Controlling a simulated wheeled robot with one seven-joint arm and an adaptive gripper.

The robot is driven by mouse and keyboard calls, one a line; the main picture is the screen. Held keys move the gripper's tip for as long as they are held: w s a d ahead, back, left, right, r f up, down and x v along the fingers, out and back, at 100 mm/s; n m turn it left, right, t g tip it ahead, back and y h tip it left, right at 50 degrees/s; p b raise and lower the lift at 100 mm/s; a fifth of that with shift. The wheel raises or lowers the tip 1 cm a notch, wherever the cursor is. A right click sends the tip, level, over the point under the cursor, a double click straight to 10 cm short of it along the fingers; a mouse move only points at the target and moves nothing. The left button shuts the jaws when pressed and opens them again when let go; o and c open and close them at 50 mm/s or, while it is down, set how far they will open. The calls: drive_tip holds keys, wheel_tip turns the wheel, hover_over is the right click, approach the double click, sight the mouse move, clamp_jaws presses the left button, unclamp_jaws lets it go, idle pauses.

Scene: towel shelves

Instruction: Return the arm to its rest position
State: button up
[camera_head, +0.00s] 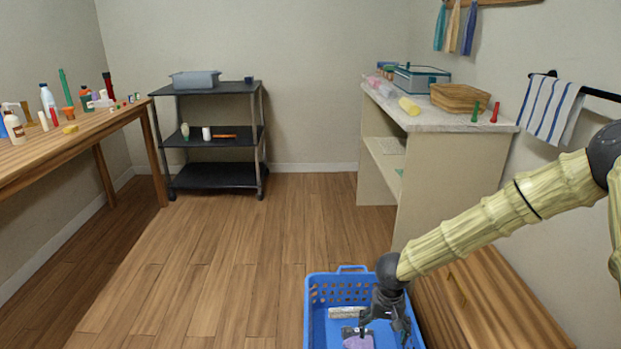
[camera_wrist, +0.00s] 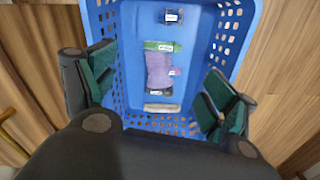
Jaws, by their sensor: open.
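My gripper (camera_head: 386,322) is over the blue basket (camera_head: 318,293) at the bottom of the head view. In the wrist view my gripper (camera_wrist: 155,95) has its two fingers spread wide apart, with nothing between the pads. The basket (camera_wrist: 190,17) lies beneath it in that view. My arm reaches in from the right side of the head view, down to the basket.
The basket holds a purple item (camera_wrist: 160,70), a small dark item (camera_wrist: 172,16) and a pale item (camera_wrist: 162,108). A low wooden bench (camera_head: 490,300) is right of it. A counter (camera_head: 440,118), a black shelf (camera_head: 215,140) and a wooden table (camera_head: 85,128) stand beyond. Floor left is clear.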

drive_tip(key=s+d+f+n+t+h, duration=0.1)
drive_tip(key=s+d+f, duration=0.1)
drive_tip(key=s+f, duration=0.55)
drive_tip(key=s+d+f+n+t+h, duration=0.1)
drive_tip(key=s+d+f, duration=0.1)
drive_tip(key=s+f, duration=0.6)
drive_tip(key=s+g+y, duration=0.2)
drive_tip(key=s, duration=1.8)
wheel_tip(320, 180, up, 28)
drive_tip(key=p, duration=2.9)
drive_tip(key=shift+a+r, duration=0.2)
drive_tip(key=shift+a, duration=0.25)
drive_tip(key=shift+s, duration=0.1)
